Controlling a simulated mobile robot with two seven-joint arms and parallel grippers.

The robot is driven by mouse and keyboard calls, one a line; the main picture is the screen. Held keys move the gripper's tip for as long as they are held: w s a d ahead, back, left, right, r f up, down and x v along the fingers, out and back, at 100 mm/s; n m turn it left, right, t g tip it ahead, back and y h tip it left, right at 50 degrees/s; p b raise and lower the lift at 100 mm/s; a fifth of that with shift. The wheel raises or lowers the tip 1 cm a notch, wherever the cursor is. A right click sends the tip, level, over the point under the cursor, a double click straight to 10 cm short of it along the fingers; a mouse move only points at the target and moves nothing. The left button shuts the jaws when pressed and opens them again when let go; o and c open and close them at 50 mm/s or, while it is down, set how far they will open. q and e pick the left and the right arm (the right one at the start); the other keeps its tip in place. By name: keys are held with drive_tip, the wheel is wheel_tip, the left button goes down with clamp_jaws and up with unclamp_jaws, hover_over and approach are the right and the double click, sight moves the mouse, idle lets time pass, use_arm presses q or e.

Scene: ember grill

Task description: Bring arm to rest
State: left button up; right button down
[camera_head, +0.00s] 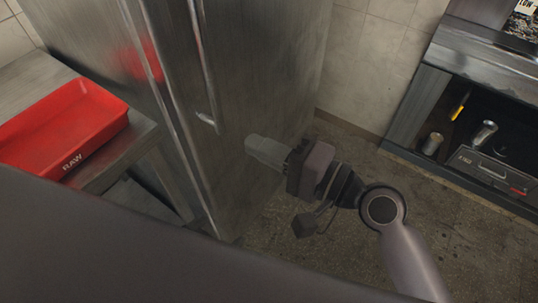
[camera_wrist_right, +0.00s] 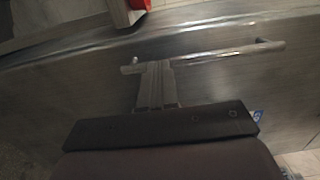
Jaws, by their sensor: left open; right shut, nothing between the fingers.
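My right gripper (camera_head: 250,146) comes in from the right in the head view and is shut and empty. Its fingers point at the tall steel cabinet (camera_head: 265,60), close to the door. In the right wrist view the closed fingers (camera_wrist_right: 154,68) reach up to the left end of the long bar handle (camera_wrist_right: 215,54). I cannot tell whether they touch it. The handle also shows in the head view (camera_head: 203,65), left of the fingertips. My left gripper is not seen; a dark, blurred shape covers the lower left of the head view.
A red tray (camera_head: 95,140) marked RAW sits on a steel table (camera_head: 125,155) at the left. At the right, a steel counter (camera_head: 480,50) has a dark open shelf with metal cups (camera_head: 484,136) and a drawer-like box (camera_head: 490,170). The floor (camera_head: 440,220) between is clear.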

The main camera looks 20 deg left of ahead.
drive_tip(key=w+d+f+t+h, duration=0.2)
drive_tip(key=d+f+t+h, duration=0.45)
drive_tip(key=d+f, duration=0.7)
drive_tip(key=s+d+f+n+h, duration=0.2)
drive_tip(key=s+d+f+h, duration=0.2)
drive_tip(key=d+f, duration=0.2)
drive_tip(key=s+d+f+n+h+p, duration=0.1)
drive_tip(key=s+d+f+n+h, duration=0.2)
drive_tip(key=d, duration=0.8)
wheel_tip(320, 180, down, 4)
drive_tip(key=shift+s+d+r+h, duration=0.2)
drive_tip(key=shift+s+d+h, duration=0.1)
drive_tip(key=shift+s+h, duration=0.6)
drive_tip(key=shift+g, duration=0.25)
